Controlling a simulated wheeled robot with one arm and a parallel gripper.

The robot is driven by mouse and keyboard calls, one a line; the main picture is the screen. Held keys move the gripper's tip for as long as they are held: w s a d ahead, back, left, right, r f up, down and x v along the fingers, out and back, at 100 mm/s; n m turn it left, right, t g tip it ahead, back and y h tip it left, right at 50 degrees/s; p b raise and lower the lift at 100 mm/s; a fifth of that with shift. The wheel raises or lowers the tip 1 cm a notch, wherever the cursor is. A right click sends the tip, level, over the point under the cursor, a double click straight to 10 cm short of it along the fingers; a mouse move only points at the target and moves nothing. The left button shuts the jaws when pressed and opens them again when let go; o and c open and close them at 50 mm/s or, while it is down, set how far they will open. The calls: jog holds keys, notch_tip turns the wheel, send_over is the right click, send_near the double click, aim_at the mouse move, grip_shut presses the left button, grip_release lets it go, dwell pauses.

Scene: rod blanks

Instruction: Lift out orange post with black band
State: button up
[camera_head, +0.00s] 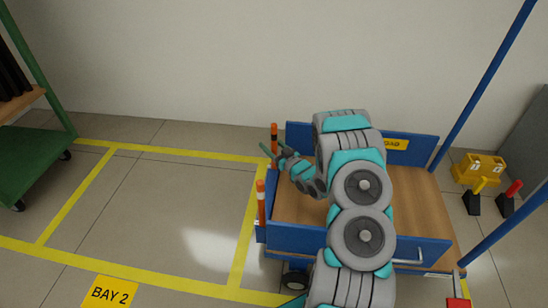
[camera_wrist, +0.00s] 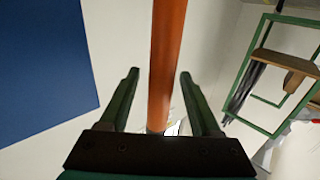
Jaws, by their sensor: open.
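The orange post with a black band (camera_head: 274,131) stands upright at the far left corner of the blue cart. Its lower part is hidden behind my gripper (camera_head: 272,153). In the wrist view the orange post (camera_wrist: 168,50) runs between the two green fingers of my gripper (camera_wrist: 159,74). The fingers are open, with a gap on the left side and a narrower one on the right. I cannot tell whether either finger touches it.
The cart's wooden deck (camera_head: 425,205) has low blue side panels (camera_head: 290,239) and tall blue poles at its right end. A green rack (camera_head: 40,165) stands at the left. Yellow floor lines (camera_head: 85,187) mark a clear bay between them. Yellow equipment (camera_head: 478,168) sits at the right.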

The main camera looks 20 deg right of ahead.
aim_at(273, 126)
jog(key=shift+w+a, duration=0.1)
jog(key=shift+w, duration=0.45)
jog(key=shift+c, duration=0.2)
grip_shut()
jog(key=shift+r, duration=0.15)
notch_tip(273, 126, up, 12)
jog(key=p, duration=0.2)
jog(key=shift+r, duration=0.2)
dwell(0.8)
